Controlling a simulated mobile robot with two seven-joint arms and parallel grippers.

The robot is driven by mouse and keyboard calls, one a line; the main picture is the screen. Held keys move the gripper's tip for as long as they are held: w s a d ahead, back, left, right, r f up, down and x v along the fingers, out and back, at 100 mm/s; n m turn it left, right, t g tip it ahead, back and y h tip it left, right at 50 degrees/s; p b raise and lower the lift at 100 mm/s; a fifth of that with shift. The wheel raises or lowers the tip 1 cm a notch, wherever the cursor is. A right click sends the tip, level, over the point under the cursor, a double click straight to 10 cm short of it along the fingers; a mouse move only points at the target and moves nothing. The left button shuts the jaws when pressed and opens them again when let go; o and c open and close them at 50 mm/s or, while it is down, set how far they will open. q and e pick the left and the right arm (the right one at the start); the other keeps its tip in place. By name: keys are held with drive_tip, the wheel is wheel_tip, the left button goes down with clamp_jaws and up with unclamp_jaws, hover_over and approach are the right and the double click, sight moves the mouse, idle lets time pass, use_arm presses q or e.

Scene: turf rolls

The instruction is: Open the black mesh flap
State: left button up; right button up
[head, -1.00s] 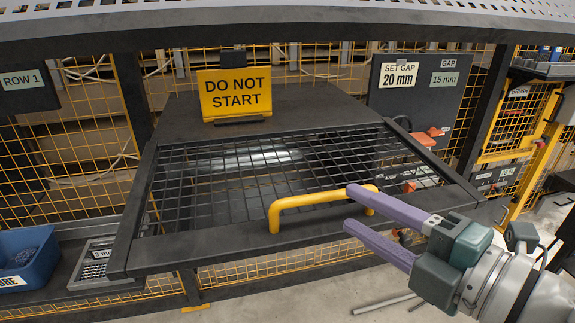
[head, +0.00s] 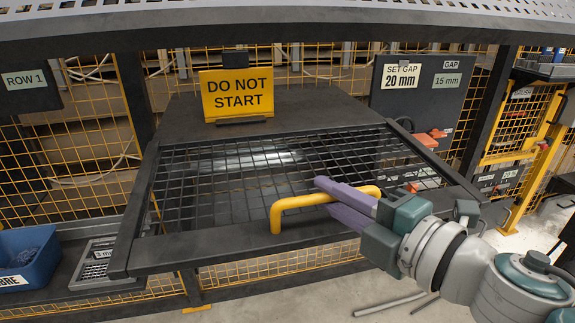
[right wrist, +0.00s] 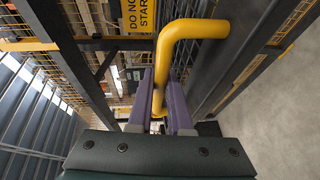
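The black mesh flap (head: 215,190) lies flat in its dark frame in the middle of the head view. A yellow bar handle (head: 292,203) stands up at its front edge. My right gripper (head: 322,195) comes in from the right with its purple fingers around the handle's bar, hiding part of it. In the right wrist view the yellow handle (right wrist: 180,30) runs down between the two fingers (right wrist: 159,100), which sit close on both sides of it. My left gripper is not in view.
A yellow DO NOT START sign (head: 237,95) stands on the dark panel behind the flap. A blue bin (head: 28,260) is at the lower left. A dark board with gap labels (head: 420,100) is at the right. A dark beam (head: 300,25) crosses above.

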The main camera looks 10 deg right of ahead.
sight(340, 237)
clamp_jaws()
idle(0.4)
idle(0.5)
drive_tip(key=shift+n+t, duration=0.3)
drive_tip(key=shift+t, duration=0.5)
wheel_tip(340, 237, down, 5)
drive_tip(key=b, duration=1)
drive_tip(key=shift+s+f, duration=0.15)
drive_tip(key=shift+b, duration=0.4)
